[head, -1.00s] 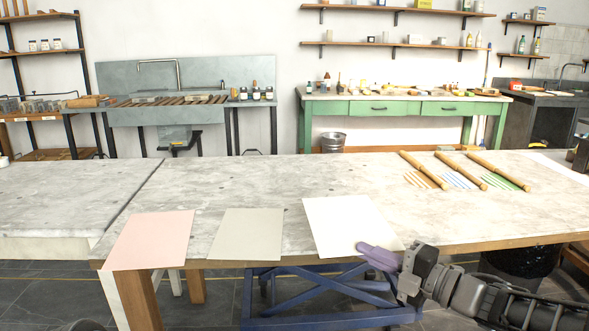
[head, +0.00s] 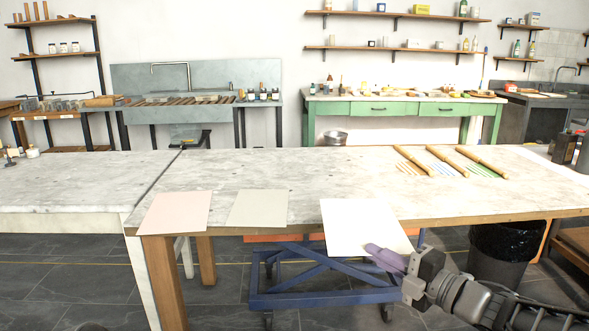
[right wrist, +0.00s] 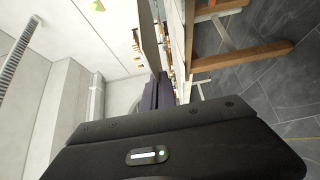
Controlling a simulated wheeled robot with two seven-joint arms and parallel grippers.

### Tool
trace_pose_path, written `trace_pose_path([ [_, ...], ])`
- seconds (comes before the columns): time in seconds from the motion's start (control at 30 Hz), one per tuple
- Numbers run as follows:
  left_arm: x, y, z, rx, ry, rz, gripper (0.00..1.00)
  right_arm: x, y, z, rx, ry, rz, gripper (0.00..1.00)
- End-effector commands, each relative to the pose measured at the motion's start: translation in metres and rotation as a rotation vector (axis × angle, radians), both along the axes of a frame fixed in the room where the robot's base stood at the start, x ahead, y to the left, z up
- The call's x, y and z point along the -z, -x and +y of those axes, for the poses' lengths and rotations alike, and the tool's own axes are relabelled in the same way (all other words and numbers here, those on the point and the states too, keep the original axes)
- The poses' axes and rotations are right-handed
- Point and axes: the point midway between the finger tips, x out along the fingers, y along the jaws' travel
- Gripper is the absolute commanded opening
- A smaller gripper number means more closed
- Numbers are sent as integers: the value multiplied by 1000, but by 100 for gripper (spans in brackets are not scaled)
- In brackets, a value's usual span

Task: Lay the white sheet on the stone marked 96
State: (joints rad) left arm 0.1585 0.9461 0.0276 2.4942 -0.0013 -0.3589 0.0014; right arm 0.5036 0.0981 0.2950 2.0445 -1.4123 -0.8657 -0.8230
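The white sheet (head: 358,220) hangs over the front edge of the long table in the head view, its lower part beyond the edge. My right gripper (head: 385,257), with purple fingers, is shut on its lower right corner. In the right wrist view the purple fingers (right wrist: 154,95) show, with a pale sheet edge-on (right wrist: 148,35) at them. My left gripper is not in view. No stone with a readable 96 shows; small grey stones (head: 50,104) sit on the far left rack, their marks too small to read.
A pink sheet (head: 177,213) and a grey sheet (head: 257,208) lie at the front edge of the long table (head: 300,172). Several wooden rollers (head: 447,161) lie at its right. A blue lift frame (head: 325,280) and a black bin (head: 503,250) stand below. Open floor lies in front.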

Motion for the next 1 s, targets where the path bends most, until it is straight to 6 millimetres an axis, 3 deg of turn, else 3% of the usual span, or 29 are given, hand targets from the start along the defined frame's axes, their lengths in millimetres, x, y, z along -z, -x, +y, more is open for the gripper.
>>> trace_pose_path([
  [0.47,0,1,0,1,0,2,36,36,-3,-21,234,-1,2,0],
  [0.87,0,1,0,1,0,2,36,96,9,-37,412,1,6,0],
  [0.97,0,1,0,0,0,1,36,114,16,-29,414,2,4,0],
  [1.0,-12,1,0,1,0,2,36,102,14,-31,402,5,0,0],
])
